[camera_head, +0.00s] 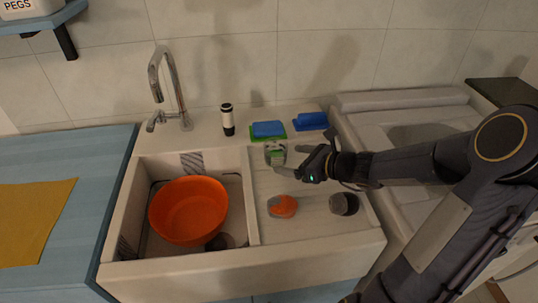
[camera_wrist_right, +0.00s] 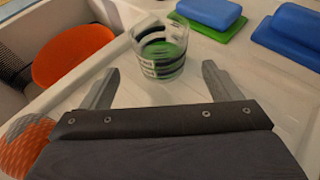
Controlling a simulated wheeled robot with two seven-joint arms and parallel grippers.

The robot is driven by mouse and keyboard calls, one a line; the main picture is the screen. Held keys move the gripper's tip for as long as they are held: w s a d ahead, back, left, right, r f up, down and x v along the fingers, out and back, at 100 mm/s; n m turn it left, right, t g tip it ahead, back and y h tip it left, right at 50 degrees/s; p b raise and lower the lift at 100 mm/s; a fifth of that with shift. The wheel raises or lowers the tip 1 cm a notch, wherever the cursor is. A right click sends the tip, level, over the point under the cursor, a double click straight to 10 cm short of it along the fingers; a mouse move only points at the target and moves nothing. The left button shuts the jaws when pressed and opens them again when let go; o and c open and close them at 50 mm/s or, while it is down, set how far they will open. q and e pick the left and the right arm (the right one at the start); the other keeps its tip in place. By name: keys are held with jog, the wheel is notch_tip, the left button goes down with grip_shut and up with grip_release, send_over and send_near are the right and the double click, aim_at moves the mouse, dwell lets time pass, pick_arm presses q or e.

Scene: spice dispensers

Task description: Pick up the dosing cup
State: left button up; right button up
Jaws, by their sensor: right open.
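The dosing cup (camera_head: 275,153) is a small clear cup with green inside and dark markings. It stands upright on the white drainboard, in front of the blue and green sponges. It also shows at the top middle of the right wrist view (camera_wrist_right: 158,48). My right gripper (camera_head: 286,160) reaches in from the right, close to the cup. In the wrist view its fingers (camera_wrist_right: 160,72) are apart, with the cup just beyond the fingertips and roughly centred between them. Nothing is held. My left gripper is not in view.
An orange bowl (camera_head: 188,210) sits in the sink at left. A blue block on green (camera_head: 268,129) and a blue block (camera_head: 311,121) lie behind the cup. An orange-grey object (camera_head: 282,206) and a dark one (camera_head: 344,204) stand in front. A dark-and-white cylinder (camera_head: 228,119) stands near the faucet (camera_head: 172,90).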

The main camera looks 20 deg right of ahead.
aim_at(276, 155)
jog(key=x, duration=0.6)
jog(key=shift+w+a+r, duration=0.1)
jog(key=shift+w, duration=0.3)
jog(key=c, duration=1.2)
